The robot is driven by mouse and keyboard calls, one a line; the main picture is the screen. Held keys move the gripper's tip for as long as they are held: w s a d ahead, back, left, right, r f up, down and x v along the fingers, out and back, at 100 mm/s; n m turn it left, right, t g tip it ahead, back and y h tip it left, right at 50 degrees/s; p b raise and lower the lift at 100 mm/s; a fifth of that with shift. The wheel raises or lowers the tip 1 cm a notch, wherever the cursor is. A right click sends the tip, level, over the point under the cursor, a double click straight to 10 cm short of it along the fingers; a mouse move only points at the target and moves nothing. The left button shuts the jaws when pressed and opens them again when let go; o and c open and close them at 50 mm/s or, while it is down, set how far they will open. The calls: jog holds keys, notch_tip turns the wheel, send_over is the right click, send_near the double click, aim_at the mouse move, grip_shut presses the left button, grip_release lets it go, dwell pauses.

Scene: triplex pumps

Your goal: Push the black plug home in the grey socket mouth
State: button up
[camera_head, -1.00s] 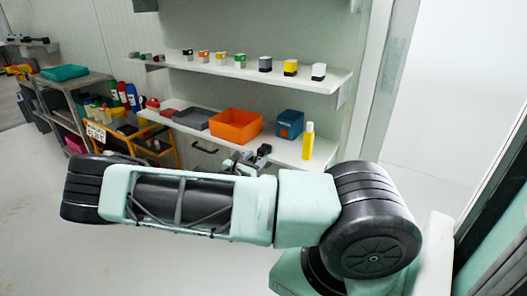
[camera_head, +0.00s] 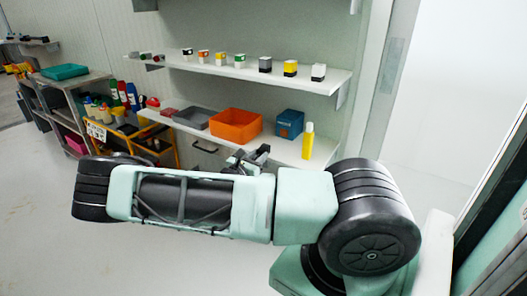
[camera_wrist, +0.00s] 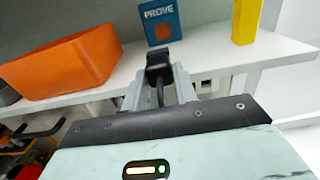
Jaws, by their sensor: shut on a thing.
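The black plug (camera_wrist: 158,63) is between the fingers of my gripper (camera_wrist: 157,76) in the wrist view, with a dark cable (camera_wrist: 160,94) running back from it toward the palm. My gripper is shut on it. In the head view, the gripper (camera_head: 250,155) shows small beyond my forearm, with a dark piece at its tip in front of the lower shelf. In the wrist view, the plug stands in front of the shelf edge, below the blue box. I cannot make out the grey socket mouth in either view.
A blue box (camera_wrist: 160,22) marked PROVE, an orange bin (camera_wrist: 62,60) and a yellow bottle (camera_wrist: 246,20) stand on the lower white shelf (camera_head: 285,152). An upper shelf (camera_head: 225,72) holds several small blocks. A yellow cart (camera_head: 155,150) stands at left. Open floor lies left.

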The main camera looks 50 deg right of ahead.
aim_at(259, 155)
jog(key=shift+s+a+p, duration=0.2)
jog(key=shift+a+p, duration=0.25)
jog(key=shift+a, duration=1.9)
